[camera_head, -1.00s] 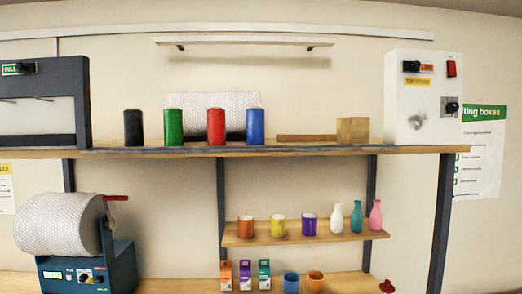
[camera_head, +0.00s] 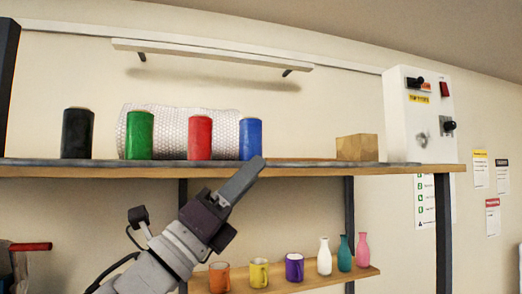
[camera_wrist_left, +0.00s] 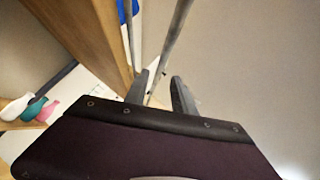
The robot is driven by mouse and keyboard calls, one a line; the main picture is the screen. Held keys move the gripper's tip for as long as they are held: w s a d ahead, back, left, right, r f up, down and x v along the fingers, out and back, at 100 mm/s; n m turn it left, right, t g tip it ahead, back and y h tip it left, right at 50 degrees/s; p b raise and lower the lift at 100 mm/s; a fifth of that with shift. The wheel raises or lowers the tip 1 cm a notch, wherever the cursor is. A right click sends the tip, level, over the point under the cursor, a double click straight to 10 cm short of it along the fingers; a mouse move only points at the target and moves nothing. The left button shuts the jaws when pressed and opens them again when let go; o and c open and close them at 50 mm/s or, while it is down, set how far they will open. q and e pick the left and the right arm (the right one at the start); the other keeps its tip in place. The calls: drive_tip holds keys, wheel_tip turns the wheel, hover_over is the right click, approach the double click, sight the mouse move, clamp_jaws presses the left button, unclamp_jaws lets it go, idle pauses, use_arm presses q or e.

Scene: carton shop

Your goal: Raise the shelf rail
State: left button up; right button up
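The shelf rail (camera_head: 310,162) is a thin grey strip running along the front edge of the upper wooden shelf (camera_head: 400,170). In the left wrist view the rail (camera_wrist_left: 176,35) is a thin grey rod running down toward the gap between the fingertips. My left gripper (camera_head: 247,172) reaches up from below to the shelf's front edge, its tip at the rail in the head view. In the left wrist view the gripper (camera_wrist_left: 160,84) has its two fingers apart, with the rail's near end between them or just beyond; I cannot tell contact. My right gripper is not in view.
Black, green, red and blue rolls (camera_head: 250,139) stand behind the rail, before a bubble-wrap roll (camera_head: 170,122). A wooden block (camera_head: 357,148) and white control box (camera_head: 425,115) are to the right. A lower shelf (camera_head: 340,278) holds mugs and bottles near my arm.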

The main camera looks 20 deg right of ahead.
use_arm(q)
drive_tip(key=p+x, duration=0.3)
drive_tip(key=x, duration=0.3)
drive_tip(key=shift+w, duration=0.25)
drive_tip(key=shift+a, duration=0.15)
clamp_jaws()
drive_tip(key=shift+r, duration=0.1)
drive_tip(key=shift+n, duration=0.3)
